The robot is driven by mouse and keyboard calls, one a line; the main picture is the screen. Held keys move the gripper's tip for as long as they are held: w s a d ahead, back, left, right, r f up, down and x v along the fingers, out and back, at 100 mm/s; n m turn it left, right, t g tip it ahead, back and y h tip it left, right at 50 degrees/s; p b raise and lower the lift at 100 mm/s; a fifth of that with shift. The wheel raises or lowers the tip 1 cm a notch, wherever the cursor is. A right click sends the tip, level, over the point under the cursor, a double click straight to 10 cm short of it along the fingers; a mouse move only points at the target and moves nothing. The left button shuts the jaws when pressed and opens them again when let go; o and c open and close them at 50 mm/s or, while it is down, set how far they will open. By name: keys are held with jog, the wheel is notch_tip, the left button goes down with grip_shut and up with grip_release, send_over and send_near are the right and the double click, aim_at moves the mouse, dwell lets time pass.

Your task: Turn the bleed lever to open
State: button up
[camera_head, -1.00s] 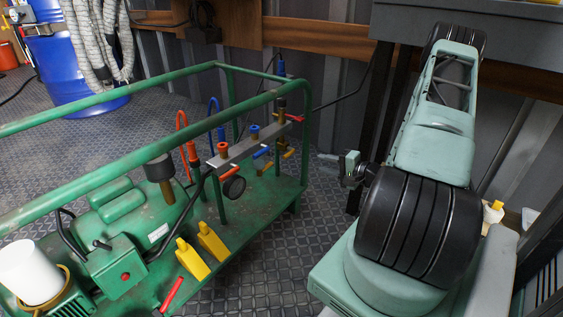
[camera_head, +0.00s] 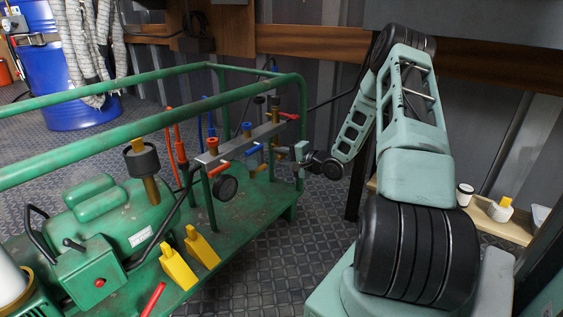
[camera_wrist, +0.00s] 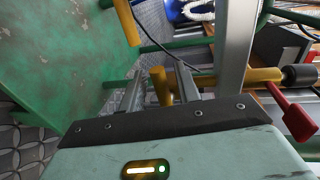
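A grey manifold bar (camera_head: 245,143) with valves and coloured handles stands on the green rig. It carries a red lever (camera_head: 289,116) at its right end, an orange lever (camera_head: 219,170), a blue lever (camera_head: 253,150) and yellow parts (camera_head: 261,168). No label shows which one is the bleed lever. My gripper (camera_head: 297,160) is at the right end of the manifold. In the wrist view, my gripper (camera_wrist: 160,85) has its two fingers apart, with a yellow peg-like part (camera_wrist: 159,86) standing between them. I cannot tell whether they touch it. A red lever (camera_wrist: 292,115) is at right.
The green frame rail (camera_head: 140,125) runs along the rig's near side. Yellow wedges (camera_head: 178,267) and a red handle (camera_head: 153,300) are on the rig's base. A blue drum (camera_head: 70,85) stands at back left. A shelf (camera_head: 510,228) with small containers is at right.

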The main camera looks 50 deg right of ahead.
grip_shut()
